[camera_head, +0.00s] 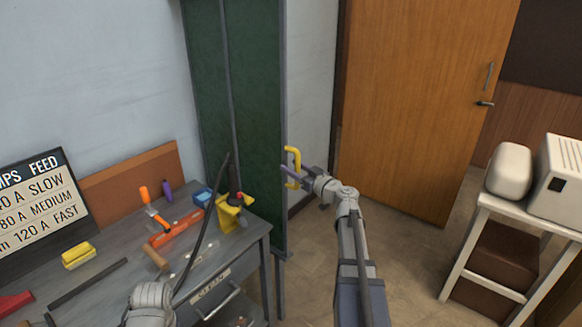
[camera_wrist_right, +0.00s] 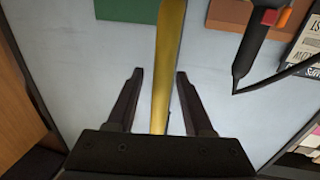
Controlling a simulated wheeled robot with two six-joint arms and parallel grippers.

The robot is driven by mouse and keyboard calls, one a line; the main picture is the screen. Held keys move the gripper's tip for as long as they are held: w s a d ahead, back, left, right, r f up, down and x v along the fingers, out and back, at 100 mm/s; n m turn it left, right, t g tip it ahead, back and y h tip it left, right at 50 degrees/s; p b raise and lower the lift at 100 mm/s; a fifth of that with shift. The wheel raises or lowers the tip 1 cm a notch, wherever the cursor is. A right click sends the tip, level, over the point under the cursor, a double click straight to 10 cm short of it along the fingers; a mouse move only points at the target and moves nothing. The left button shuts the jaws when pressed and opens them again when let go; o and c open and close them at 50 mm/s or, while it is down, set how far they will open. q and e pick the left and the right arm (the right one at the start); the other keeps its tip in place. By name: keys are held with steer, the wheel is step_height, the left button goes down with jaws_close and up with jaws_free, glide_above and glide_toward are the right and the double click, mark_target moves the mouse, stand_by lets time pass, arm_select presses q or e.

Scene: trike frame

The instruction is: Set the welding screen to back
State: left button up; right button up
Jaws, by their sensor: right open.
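The welding screen (camera_head: 258,90) is a dark green panel in a grey frame, standing at the right end of the workbench in the head view. A yellow handle (camera_head: 293,153) sticks out from its right edge. My right gripper (camera_head: 288,172) is at this handle, its dark fingers partly overlapping it. In the right wrist view the yellow handle (camera_wrist_right: 167,60) runs between the two spread fingers of the right gripper (camera_wrist_right: 160,100), with gaps on both sides. A pale part of my left arm shows at the bottom of the head view; its gripper is outside the picture.
The workbench (camera_head: 95,265) carries a yellow holder (camera_head: 230,214), an orange-handled tool (camera_head: 145,195), a yellow sponge (camera_head: 78,256) and a hammer. A wooden door (camera_head: 425,100) stands behind. A white stand (camera_head: 540,215) is at right. Bare floor lies between.

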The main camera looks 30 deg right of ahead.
steer(key=shift+w+a, duration=0.15)
steer(key=shift+w, duration=0.4)
jaws_close()
